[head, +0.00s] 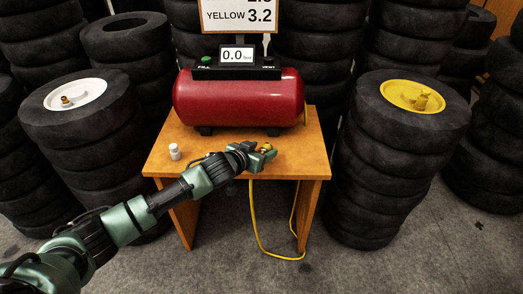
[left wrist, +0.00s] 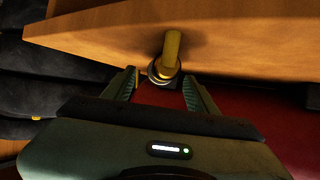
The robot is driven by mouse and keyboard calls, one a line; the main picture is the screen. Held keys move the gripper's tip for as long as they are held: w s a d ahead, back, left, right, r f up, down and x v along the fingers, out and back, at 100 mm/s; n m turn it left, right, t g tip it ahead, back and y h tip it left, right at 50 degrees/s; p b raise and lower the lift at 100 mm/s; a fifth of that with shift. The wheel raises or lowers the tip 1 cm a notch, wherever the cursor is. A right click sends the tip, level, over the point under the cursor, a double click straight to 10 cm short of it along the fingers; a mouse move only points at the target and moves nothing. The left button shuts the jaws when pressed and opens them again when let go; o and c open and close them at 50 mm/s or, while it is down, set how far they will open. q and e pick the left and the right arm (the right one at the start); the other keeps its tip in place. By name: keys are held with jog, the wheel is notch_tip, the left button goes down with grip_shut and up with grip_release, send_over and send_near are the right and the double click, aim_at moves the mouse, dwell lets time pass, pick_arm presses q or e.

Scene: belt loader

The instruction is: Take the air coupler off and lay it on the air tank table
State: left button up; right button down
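In the head view my left gripper (head: 265,154) is low over the front right part of the wooden air tank table (head: 215,152). The fingers look open and hide most of the coupler. I cannot tell whether the coupler touches the table. The red air tank (head: 238,100) stands at the table's back, its display (head: 237,56) reading 0.0. My right gripper is not in view.
The yellow hose (head: 252,215) hangs down to the floor. Tyre stacks flank the table, with a white wheel (head: 88,94) left and a yellow wheel (head: 400,96) right, each bearing a brass-coloured fitting.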

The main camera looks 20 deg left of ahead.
pick_arm(q)
jog(key=shift+s, duration=0.1)
jog(key=shift+s+a+r, duration=0.1)
jog(key=shift+s+a, duration=0.05)
jog(key=shift+s, duration=0.15)
jog(key=p+v, duration=0.2)
jog(key=v, duration=0.5)
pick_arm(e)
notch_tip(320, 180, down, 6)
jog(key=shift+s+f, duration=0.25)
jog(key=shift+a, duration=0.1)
